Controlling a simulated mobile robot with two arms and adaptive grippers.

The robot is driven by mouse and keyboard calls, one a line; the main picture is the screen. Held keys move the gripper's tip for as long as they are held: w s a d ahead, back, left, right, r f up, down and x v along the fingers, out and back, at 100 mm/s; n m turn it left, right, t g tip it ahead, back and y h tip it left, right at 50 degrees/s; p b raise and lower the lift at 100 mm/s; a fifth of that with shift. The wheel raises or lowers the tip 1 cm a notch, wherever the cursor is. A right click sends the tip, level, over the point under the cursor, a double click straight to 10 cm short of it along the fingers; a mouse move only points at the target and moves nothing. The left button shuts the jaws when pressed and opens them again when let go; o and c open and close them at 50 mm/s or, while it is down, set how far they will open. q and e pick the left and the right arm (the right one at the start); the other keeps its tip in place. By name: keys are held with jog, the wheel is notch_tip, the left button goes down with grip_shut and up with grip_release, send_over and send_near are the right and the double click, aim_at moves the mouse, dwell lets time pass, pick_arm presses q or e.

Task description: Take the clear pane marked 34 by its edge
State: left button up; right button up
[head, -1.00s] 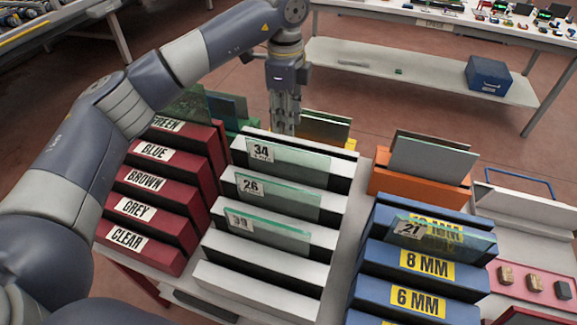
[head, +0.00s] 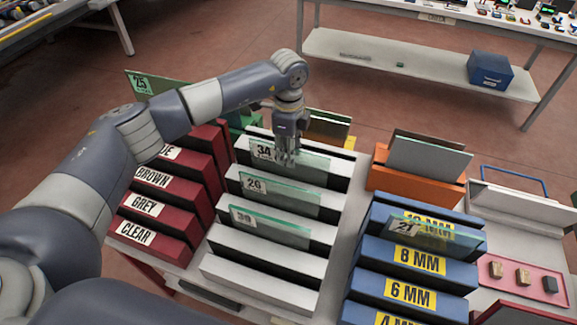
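The clear pane marked 34 (head: 262,151) stands upright in the rearmost slot of the white rack (head: 262,281), its label at the left end. My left gripper (head: 286,161) points down at the middle of this pane's top edge, just right of the label. Its fingers overlap the upper part of the pane in the head view. They are small here, so I cannot tell whether they are closed on the glass. Clear panes marked 26 (head: 285,195) and 39 (head: 275,228) stand in the slots in front. My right gripper is out of view.
Left is a red rack (head: 150,233) with colour labels; a green pane marked 25 (head: 150,84) rises behind it. Right are a blue thickness rack (head: 375,258) with a pane marked 21 (head: 437,235), and an orange rack (head: 385,181) with panes. The front white slot is empty.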

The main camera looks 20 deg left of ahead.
pick_arm(q)
grip_shut()
jog(key=shift+r, duration=0.1)
